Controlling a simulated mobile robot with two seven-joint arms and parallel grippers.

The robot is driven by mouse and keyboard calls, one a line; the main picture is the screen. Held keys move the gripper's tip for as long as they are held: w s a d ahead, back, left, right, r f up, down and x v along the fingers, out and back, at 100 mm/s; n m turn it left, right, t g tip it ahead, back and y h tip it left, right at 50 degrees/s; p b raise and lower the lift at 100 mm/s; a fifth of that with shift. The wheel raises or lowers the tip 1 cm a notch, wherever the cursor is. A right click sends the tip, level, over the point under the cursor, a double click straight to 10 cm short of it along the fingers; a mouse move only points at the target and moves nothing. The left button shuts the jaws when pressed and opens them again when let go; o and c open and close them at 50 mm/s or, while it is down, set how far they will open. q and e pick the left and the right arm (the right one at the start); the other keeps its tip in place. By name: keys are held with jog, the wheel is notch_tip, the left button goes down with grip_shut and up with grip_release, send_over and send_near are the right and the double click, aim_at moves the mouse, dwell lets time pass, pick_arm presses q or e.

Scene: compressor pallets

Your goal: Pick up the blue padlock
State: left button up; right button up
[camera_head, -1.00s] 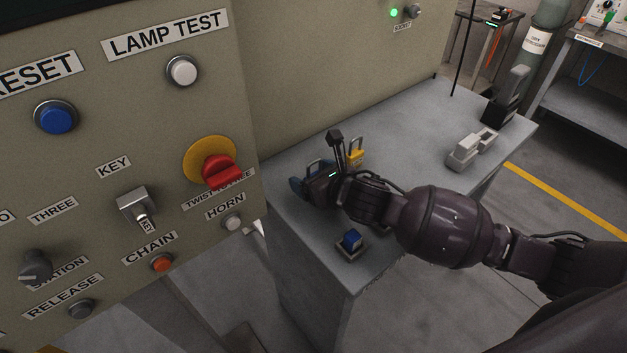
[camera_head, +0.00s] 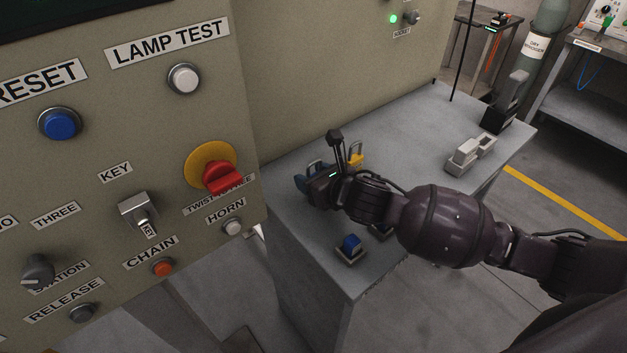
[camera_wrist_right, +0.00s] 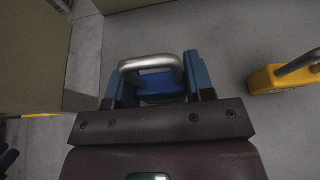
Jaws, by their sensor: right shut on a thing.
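The blue padlock (camera_wrist_right: 160,84), with a silver shackle, sits between the two blue fingers of my right gripper (camera_wrist_right: 158,88) in the right wrist view. The fingers are shut on its body. In the head view my right gripper (camera_head: 310,178) is over the grey bench top near the panel; the gripper covers most of the padlock there. I cannot tell clearly whether the padlock touches the bench.
A yellow padlock (camera_head: 356,154) stands just behind my gripper and also shows in the wrist view (camera_wrist_right: 284,78). A blue-topped block (camera_head: 350,246) is near the bench's front corner. Grey blocks (camera_head: 470,152) are at the right. The control panel (camera_head: 110,200) rises at the left.

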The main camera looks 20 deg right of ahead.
pick_arm(q)
jog(key=r+p, duration=0.1)
jog(key=p, duration=0.1)
jog(key=s+r+p, duration=0.1)
jog(key=shift+s+a+r+p, duration=0.1)
jog(key=shift+a+r+p, duration=0.2)
jog(key=shift+p, duration=0.1)
pick_arm(e)
notch_tip(320, 180, up, 19)
pick_arm(q)
jog(key=shift+w+d+r, duration=0.1)
jog(key=shift+w+r, duration=0.1)
jog(key=shift+w, duration=0.15)
pick_arm(e)
jog(key=shift+f, duration=0.1)
pick_arm(q)
jog(key=shift+s+f, duration=0.1)
jog(key=shift+s, duration=0.15)
pick_arm(e)
jog(key=shift+d, duration=0.1)
jog(key=s+d+f+m+t+h, duration=0.1)
jog(key=s+d+f+m+h, duration=0.2)
jog(key=s+f, duration=0.7)
jog(key=shift+s+d+m+h, duration=0.25)
jog(key=shift+d+m+h, duration=0.2)
jog(key=shift+h, duration=0.35)
